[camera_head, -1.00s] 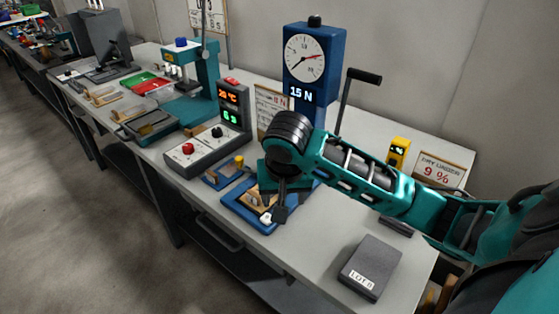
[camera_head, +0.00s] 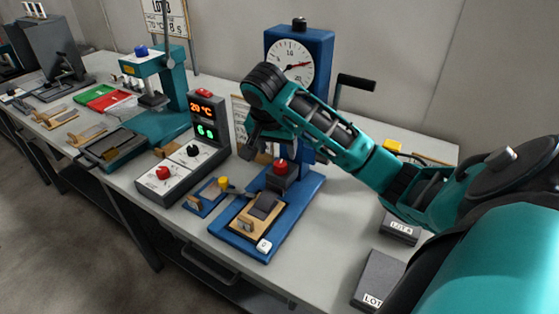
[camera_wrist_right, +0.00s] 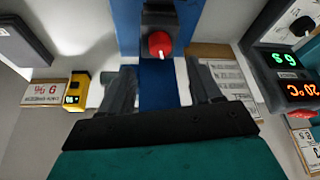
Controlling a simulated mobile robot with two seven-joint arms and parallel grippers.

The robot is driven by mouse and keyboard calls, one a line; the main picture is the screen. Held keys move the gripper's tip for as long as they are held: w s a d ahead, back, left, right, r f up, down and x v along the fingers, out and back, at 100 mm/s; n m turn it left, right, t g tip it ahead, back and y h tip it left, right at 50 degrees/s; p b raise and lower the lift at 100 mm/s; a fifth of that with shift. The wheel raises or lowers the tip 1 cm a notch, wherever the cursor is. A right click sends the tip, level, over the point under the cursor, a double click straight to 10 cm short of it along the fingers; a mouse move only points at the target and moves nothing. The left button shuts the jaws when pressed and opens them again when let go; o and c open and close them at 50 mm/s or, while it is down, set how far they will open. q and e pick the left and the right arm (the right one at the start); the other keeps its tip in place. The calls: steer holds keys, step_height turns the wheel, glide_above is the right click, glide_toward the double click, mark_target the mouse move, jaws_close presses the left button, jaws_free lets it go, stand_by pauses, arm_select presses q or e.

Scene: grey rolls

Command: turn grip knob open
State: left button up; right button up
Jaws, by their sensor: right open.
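The blue force tester has a round dial (camera_head: 290,67) on its column and a blue base (camera_head: 303,190). A red knob (camera_head: 281,167) sits on a dark grip block above the base, and it also shows in the right wrist view (camera_wrist_right: 160,44). I take it to be the grip knob. My right gripper (camera_head: 260,143) is raised behind and left of the knob in the head view, partly hidden by its own wrist. In the wrist view its two dark fingers (camera_wrist_right: 162,88) are apart with nothing held, and the knob appears beyond them, untouched. My left gripper is not in view.
Left stands a control box (camera_head: 180,172) with red and black knobs. A crank handle (camera_head: 356,82) sticks out right. Dark boxes (camera_head: 400,227) lie at right.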

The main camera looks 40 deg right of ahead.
mark_target(280, 164)
steer(key=x, duration=0.6)
steer(key=shift+d, duration=0.1)
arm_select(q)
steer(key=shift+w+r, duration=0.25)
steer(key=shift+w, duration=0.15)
arm_select(e)
steer(key=shift+w+d+f, duration=0.15)
steer(key=shift+f, duration=0.4)
steer(key=c, duration=1)
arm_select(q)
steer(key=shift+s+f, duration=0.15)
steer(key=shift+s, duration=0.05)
arm_select(e)
steer(key=shift+c, duration=0.2)
steer(key=shift+n, duration=0.3)
steer(key=n+t, duration=0.1)
steer(key=n, duration=0.2)
steer(key=shift+d+y, duration=0.1)
steer(key=shift+y, duration=0.3)
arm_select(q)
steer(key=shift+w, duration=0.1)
arm_select(e)
steer(key=shift+n+y, duration=0.4)
steer(key=shift+n, duration=0.7)
steer(key=shift+t, duration=0.3)
